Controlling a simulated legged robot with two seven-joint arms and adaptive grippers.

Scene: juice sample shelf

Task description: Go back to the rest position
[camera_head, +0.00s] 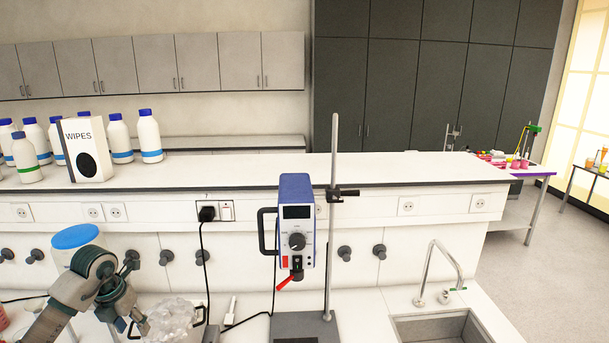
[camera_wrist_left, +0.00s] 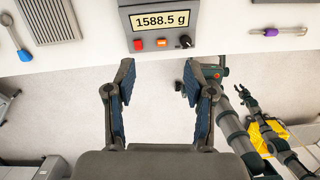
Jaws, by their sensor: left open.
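My left gripper (camera_head: 138,325) is at the lower left of the head view, beside a clear glass vessel (camera_head: 175,318). In the left wrist view my left gripper (camera_wrist_left: 158,82) has its two fingers wide apart, with nothing between them. It is over the pale floor, just off the front edge of the white bench. The head view does not show my right gripper.
A scale (camera_wrist_left: 160,22) reading 1588.5 g is on the bench ahead of the left fingers. A blue stirrer (camera_head: 297,225) hangs on a stand (camera_head: 333,160). A sink (camera_head: 440,328) is at the right. A white container with a blue lid (camera_head: 75,237) stands behind my left arm.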

